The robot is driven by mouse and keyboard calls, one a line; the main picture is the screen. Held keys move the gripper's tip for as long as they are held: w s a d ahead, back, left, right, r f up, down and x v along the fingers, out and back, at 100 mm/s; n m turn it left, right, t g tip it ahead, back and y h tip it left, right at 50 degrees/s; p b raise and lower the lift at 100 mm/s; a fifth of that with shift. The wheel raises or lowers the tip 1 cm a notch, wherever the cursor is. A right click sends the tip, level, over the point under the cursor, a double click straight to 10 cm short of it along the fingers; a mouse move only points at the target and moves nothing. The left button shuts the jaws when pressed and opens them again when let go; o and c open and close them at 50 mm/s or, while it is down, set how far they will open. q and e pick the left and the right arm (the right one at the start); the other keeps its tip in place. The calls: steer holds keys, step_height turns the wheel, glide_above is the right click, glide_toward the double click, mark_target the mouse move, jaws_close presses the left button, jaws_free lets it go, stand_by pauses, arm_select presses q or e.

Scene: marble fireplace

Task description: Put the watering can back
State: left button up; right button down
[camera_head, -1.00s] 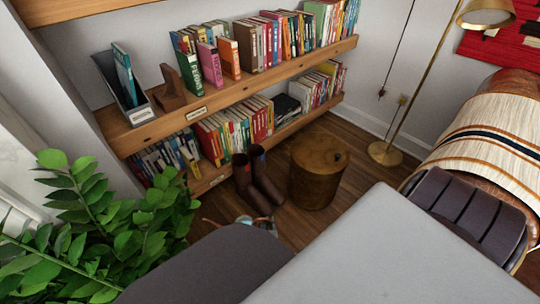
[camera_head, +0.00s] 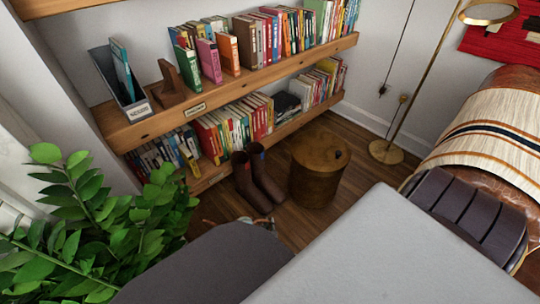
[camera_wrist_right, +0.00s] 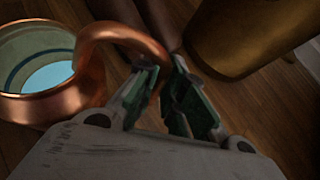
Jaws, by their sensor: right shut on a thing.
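The copper watering can (camera_wrist_right: 88,82) fills the left of the right wrist view, with its round opening and pale blue inside showing. Its curved copper handle (camera_wrist_right: 122,38) runs between the fingers of my right gripper (camera_wrist_right: 160,95). The gripper is shut on this handle. The can is partly cut off by the frame edge. In the head view only small bits of the can and the gripper show behind a dark grey part of mine, on the floor side of the boots. My left gripper is not in view.
Brown boots (camera_head: 257,183) and a round wooden stool (camera_head: 317,172) stand on the wooden floor. Bookshelves (camera_head: 240,93) line the wall behind. A leafy plant (camera_head: 95,225) is at left, a brass lamp (camera_head: 386,151) and a leather seat with a striped throw (camera_head: 495,130) at right.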

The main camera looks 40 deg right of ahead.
steer(key=shift+w+f+b, duration=0.1)
steer(key=shift+f+b, duration=0.3)
steer(key=shift+f, duration=0.25)
steer(key=shift+f, duration=0.2)
steer(key=c, duration=1.5)
jaws_free()
steer(key=shift+r, duration=0.1)
